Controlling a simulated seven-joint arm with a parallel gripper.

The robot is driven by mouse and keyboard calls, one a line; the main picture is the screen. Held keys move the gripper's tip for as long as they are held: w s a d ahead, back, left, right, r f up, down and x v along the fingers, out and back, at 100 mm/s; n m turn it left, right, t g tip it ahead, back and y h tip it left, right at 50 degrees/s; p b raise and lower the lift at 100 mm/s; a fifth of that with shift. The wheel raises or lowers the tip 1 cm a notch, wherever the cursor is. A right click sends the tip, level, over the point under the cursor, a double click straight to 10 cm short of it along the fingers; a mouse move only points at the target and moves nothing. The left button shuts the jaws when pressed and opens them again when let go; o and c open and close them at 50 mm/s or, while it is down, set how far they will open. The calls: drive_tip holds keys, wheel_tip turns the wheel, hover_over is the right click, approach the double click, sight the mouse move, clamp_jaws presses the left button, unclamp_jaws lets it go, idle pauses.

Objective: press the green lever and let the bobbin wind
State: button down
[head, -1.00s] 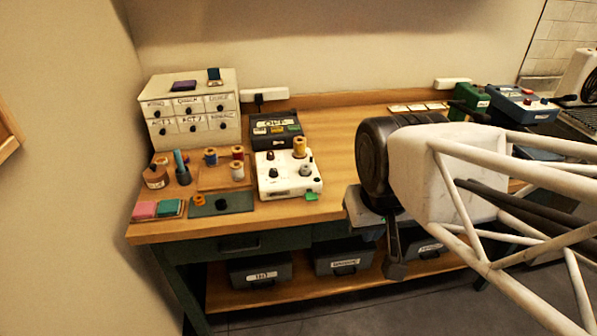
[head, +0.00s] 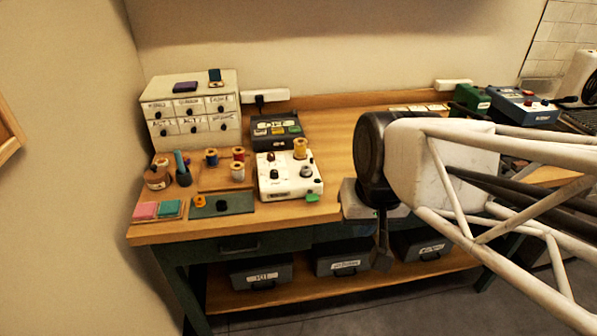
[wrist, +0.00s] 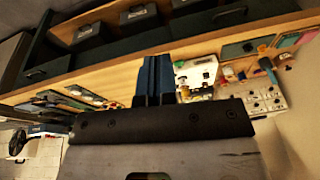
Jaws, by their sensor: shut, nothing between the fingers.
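The white winder box (head: 272,187) stands on the bench with dark knobs on top, and it also shows in the wrist view (wrist: 209,65). The green lever (head: 312,197) sticks out at its front right corner. A yellow spool (head: 300,147) stands upright at the box's back right. A small grey-white round piece (head: 305,172) sits near its right side. My gripper (head: 382,262) points down in front of the bench edge, right of the winder and apart from it. In the wrist view its fingers (wrist: 154,78) are together and empty.
A dark box with coloured buttons (head: 262,138) stands behind the winder. Thread spools (head: 238,172), a green mat (head: 238,203) and a white drawer unit (head: 165,115) are left. Grey bins (head: 260,272) sit on the lower shelf. Wood between winder and my arm is clear.

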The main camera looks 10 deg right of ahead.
drive_tip(key=w+a+f+m+y, duration=0.1)
drive_tip(key=w+a+m+y, duration=0.25)
drive_tip(key=w, duration=0.45)
drive_tip(key=m+t+y, duration=0.2)
drive_tip(key=m+t, duration=0.2)
drive_tip(key=m, duration=1)
hover_over(312, 198)
wheel_tip(312, 198, down, 8)
drive_tip(key=shift+r, duration=0.15)
drive_tip(key=shift+w, duration=0.1)
drive_tip(key=shift+f, duration=4.4)
